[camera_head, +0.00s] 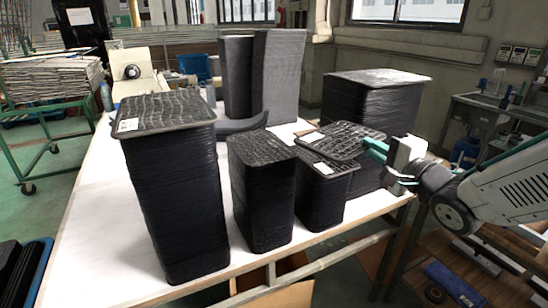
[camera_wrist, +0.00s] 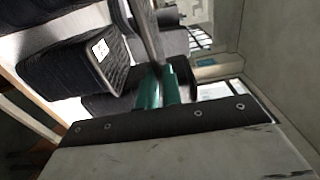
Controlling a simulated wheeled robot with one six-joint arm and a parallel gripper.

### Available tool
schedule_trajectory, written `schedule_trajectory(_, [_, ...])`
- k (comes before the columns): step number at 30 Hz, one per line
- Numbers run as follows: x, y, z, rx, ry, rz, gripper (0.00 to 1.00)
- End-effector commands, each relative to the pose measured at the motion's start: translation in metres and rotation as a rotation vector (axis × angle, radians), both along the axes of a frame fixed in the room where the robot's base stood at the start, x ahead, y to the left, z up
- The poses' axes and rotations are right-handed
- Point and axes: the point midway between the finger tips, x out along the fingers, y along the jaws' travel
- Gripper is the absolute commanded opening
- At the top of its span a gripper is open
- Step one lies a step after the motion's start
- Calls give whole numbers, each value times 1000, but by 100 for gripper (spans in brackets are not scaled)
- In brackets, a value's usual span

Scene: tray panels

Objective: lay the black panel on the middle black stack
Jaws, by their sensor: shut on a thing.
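My gripper (camera_head: 373,150), with teal fingers, is shut on the right edge of a black panel (camera_head: 338,143). The panel is textured, looks roughly level and has a white label at its left corner. In the wrist view, the panel (camera_wrist: 147,32) shows nearly edge-on between the teal fingers (camera_wrist: 158,88). In the head view the panel overlaps a short black stack (camera_head: 322,196) with a white label; the gap between them is hard to judge. A short black stack without a visible label (camera_head: 262,190) stands to its left, between it and a taller stack (camera_head: 175,195).
The stacks stand on a white table (camera_head: 100,240). A wide black stack (camera_head: 372,98) stands behind the held panel, and tall grey-black stacks (camera_head: 275,75) stand further back. Bare tabletop shows at the front left. Little room separates the front stacks.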

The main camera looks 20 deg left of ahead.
Motion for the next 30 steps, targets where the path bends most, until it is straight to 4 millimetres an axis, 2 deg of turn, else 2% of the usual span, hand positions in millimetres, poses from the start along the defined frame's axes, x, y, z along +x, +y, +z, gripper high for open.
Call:
schedule_trajectory(5, [-14,28,1,0,1,35,0])
schedule_trajectory(15, [-40,113,-8,1,2,33,0])
schedule_trajectory(18, [-46,133,-10,0,0,31,0])
schedule_trajectory(28, [-53,160,-12,0,0,28,0])
schedule_trajectory(30, [-52,158,-25,-3,3,25,0])
